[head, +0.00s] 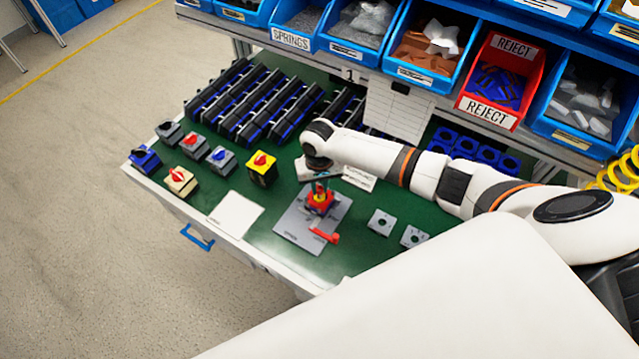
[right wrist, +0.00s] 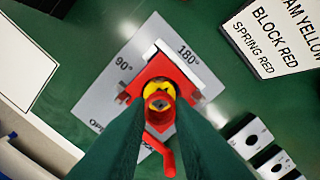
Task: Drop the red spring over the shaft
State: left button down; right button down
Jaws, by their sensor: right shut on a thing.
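My right gripper (head: 320,187) points down over the grey fixture plate (head: 295,224). In the right wrist view its green fingers (right wrist: 160,118) are shut on the small red spring (right wrist: 160,98), seen nearly end-on. The spring is in line with the yellow cam (right wrist: 158,86) in the red block (right wrist: 172,70). The red block (head: 314,207) also shows in the head view, beneath the fingers. The shaft is hidden or too small to make out, so I cannot tell whether the spring is around it. My left gripper is out of view.
A red handle (head: 325,236) lies at the plate's front. Finished switches, including a yellow one (head: 262,166), stand to the left. Two grey square plates (head: 381,222) lie to the right. A printed card (right wrist: 275,40) stands behind. Bins, including a red reject bin (head: 503,80), line the back.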

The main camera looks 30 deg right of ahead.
jog(key=shift+f, duration=0.45)
jog(key=c, duration=1.2)
grip_release()
jog(key=shift+r, duration=0.15)
notch_tip(320, 180, up, 12)
jog(key=b, duration=0.1)
jog(key=shift+b, duration=0.4)
